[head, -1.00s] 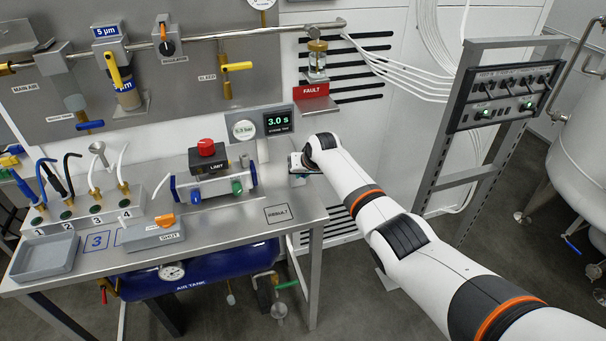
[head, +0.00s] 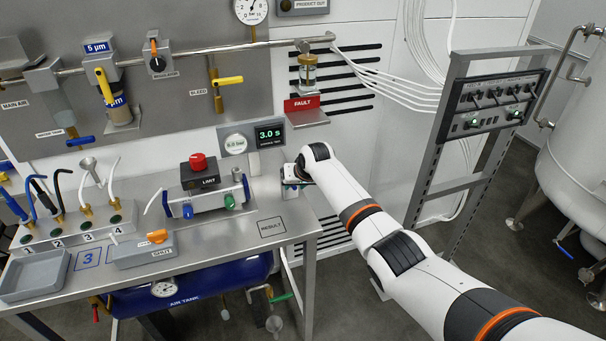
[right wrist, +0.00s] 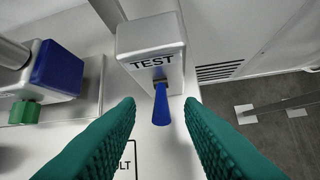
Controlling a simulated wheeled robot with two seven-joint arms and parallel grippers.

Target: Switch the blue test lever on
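The blue test lever (right wrist: 161,104) hangs down from the slot under the grey box marked TEST (right wrist: 152,58) in the right wrist view. My right gripper (right wrist: 160,103) is open. Its two green ribbed fingers stand on either side of the lever, with a gap to it on both sides. In the head view my right gripper (head: 291,183) is at the right back end of the steel bench and hides the lever and most of the test box. My left gripper is not in view.
The limit block (head: 202,187) with its red knob stands left of my right gripper. A display reading 3.0 s (head: 270,134) and a red FAULT shelf (head: 304,105) are behind it. The bench (head: 240,252) is clear around the RESULT square. A switch panel (head: 497,103) stands right.

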